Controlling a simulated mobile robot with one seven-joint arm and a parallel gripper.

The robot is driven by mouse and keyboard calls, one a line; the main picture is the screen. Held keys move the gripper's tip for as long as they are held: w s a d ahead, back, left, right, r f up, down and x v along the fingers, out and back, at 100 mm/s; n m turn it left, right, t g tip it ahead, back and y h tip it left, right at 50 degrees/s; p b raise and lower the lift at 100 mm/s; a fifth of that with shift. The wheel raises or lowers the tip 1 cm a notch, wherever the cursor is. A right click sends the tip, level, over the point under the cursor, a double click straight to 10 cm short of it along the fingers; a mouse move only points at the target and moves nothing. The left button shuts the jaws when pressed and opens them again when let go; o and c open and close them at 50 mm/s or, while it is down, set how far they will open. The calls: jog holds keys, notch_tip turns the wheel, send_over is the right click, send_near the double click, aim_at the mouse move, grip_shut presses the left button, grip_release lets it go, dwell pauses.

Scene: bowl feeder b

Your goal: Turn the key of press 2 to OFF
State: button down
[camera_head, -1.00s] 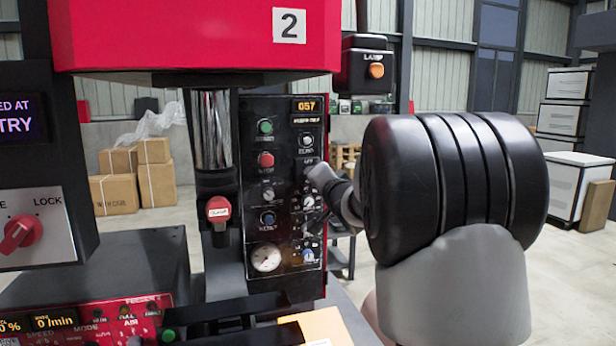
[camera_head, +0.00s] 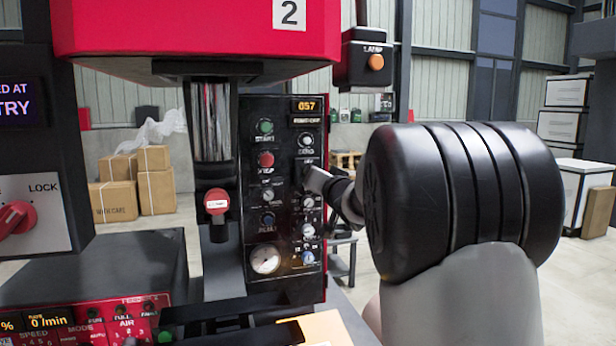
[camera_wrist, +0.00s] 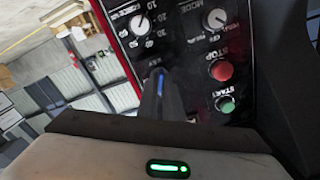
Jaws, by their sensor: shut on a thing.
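Press 2 has a red head (camera_head: 190,30) with a white "2" sign and a dark control panel (camera_head: 285,225) below it. My gripper (camera_head: 308,178) is at the right column of that panel, beneath the upper knob. In the wrist view its fingers (camera_wrist: 161,92) are shut, with a thin blue strip between them, just below the "KEY" label. The key itself is hidden by the fingers, so its position cannot be read.
The red STOP button (camera_wrist: 221,70) and green START button (camera_wrist: 226,104) are close beside my fingers. Several knobs sit around the key. A red-capped lever (camera_head: 217,201) stands left of the panel; an orange-lamp box (camera_head: 355,65) hangs to the upper right.

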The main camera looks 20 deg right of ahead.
jog(key=shift+n+b, duration=0.6)
jog(key=shift+n, duration=0.8)
jog(key=shift+f, duration=0.1)
jog(key=shift+n+b, duration=1.05)
jog(key=shift+n, duration=0.85)
jog(key=c, duration=1.8)
grip_release()
jog(key=shift+c, duration=0.2)
